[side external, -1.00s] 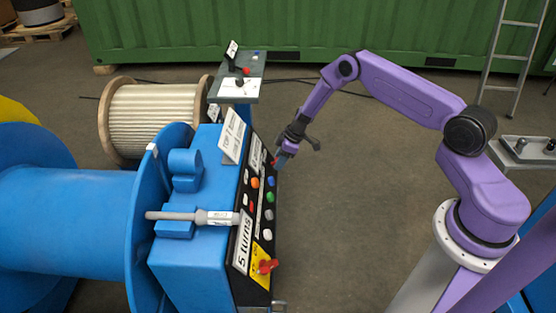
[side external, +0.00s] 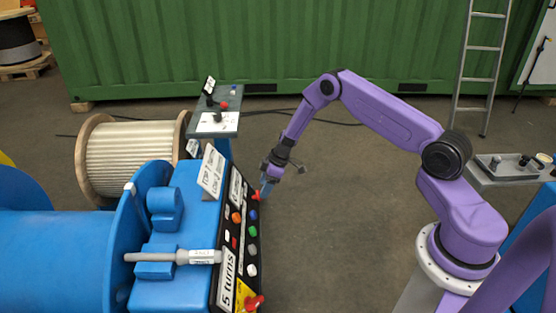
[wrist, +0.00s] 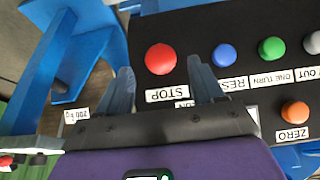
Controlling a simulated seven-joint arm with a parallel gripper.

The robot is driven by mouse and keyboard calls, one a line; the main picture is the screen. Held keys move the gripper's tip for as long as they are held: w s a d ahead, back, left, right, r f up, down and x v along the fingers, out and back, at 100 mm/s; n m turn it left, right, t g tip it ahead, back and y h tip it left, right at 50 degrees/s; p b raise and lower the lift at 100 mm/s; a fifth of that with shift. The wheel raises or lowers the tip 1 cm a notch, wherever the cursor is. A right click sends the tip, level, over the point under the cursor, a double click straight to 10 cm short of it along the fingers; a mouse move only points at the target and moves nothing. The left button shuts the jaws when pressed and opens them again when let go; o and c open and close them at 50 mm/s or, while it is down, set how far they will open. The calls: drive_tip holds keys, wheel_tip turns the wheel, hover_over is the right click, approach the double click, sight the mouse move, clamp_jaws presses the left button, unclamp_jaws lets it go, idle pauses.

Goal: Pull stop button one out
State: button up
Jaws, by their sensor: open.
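The red round stop button (wrist: 160,59) sits on the black control panel, with a "STOP" label just below it in the wrist view. It also shows as a small red spot in the side external view (side external: 255,196), at the far end of the panel. My gripper (wrist: 160,75) is open, with one blue-grey finger on each side of the button in the wrist view. In the side external view, my gripper (side external: 265,189) is right at the button. I cannot tell whether the fingers touch it. Nothing is held.
The blue button (wrist: 224,55), green button (wrist: 271,48) and orange button (wrist: 295,111) are nearby. A red knob on yellow (side external: 254,302) is at the panel's near end. A tilted white sign (side external: 212,170) stands behind the panel. The floor to the right is clear.

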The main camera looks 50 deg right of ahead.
drive_tip(key=v, duration=1.4)
drive_tip(key=s+a+r+n+g, duration=0.1)
drive_tip(key=s+a+r, duration=0.55)
drive_tip(key=a, duration=0.25)
drive_tip(key=s+a+r+n+g, duration=0.1)
drive_tip(key=s+a+r+g, duration=0.1)
drive_tip(key=s+a+r, duration=0.5)
drive_tip(key=s+r+h, duration=0.1)
drive_tip(key=s+r, duration=0.1)
drive_tip(key=s, duration=1)
drive_tip(key=s+r+n+h, duration=0.1)
drive_tip(key=s, duration=1.2)
drive_tip(key=shift+s+d+r+n+h, duration=0.2)
drive_tip(key=shift+s+r+n+h, duration=0.1)
drive_tip(key=shift+r+h, duration=0.1)
